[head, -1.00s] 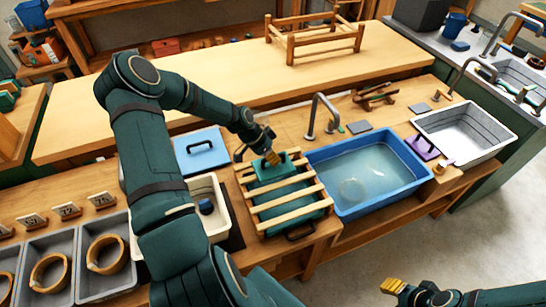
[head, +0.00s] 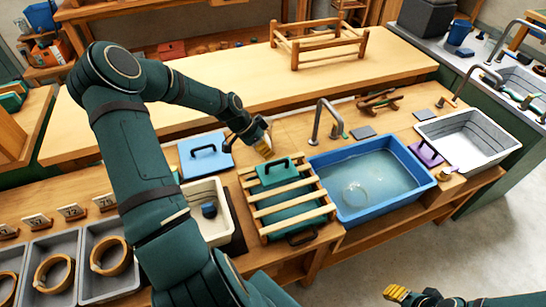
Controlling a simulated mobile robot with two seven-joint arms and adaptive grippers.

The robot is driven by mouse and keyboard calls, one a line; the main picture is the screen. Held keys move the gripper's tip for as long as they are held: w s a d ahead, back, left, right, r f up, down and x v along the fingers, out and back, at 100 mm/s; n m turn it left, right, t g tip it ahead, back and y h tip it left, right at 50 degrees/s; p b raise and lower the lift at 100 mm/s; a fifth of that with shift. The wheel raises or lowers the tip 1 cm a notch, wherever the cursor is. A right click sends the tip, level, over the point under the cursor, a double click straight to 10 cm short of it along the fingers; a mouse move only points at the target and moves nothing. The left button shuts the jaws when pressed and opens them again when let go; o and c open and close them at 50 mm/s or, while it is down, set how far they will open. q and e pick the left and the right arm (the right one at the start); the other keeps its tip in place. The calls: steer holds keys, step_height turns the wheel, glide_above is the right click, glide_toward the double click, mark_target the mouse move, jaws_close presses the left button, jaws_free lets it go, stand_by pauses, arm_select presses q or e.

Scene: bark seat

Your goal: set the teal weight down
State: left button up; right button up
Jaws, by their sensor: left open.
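The teal weight (head: 277,177), a flat block with a black handle, rests on the wooden slats of a rack (head: 290,207) left of the blue basin. It looks level, near the rack's back end. My left gripper (head: 264,148) is open and empty, just above and behind the weight, apart from its handle.
A blue basin (head: 343,217) of water with a tap stands right of the rack. A blue handled block (head: 204,156) lies to the left, behind a white tub (head: 215,231). A purple handled block (head: 427,154) and a white sink (head: 468,142) are at right.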

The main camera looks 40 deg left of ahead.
arm_select(q)
steer(key=shift+v, duration=2.3)
steer(key=d+f+n+g, duration=0.15)
steer(key=d+f, duration=0.35)
steer(key=d, duration=0.9)
steer(key=d+f+n, duration=0.3)
steer(key=d+f, duration=0.2)
steer(key=d, duration=0.9)
steer(key=s+d+f+n+y, duration=0.1)
steer(key=s+d+f+n, duration=0.1)
steer(key=s+d, duration=0.5)
steer(key=shift+s+d+f, duration=0.2)
steer(key=shift+s+f, duration=0.05)
steer(key=shift+s, duration=0.5)
steer(key=shift+f, duration=0.15)
steer(key=shift+g, duration=0.25)
steer(key=f+b, duration=0.4)
steer(key=f, duration=0.1)
steer(key=shift+s+d+f+b, duration=0.15)
steer(key=shift+s+b, duration=0.1)
steer(key=shift+b, duration=0.15)
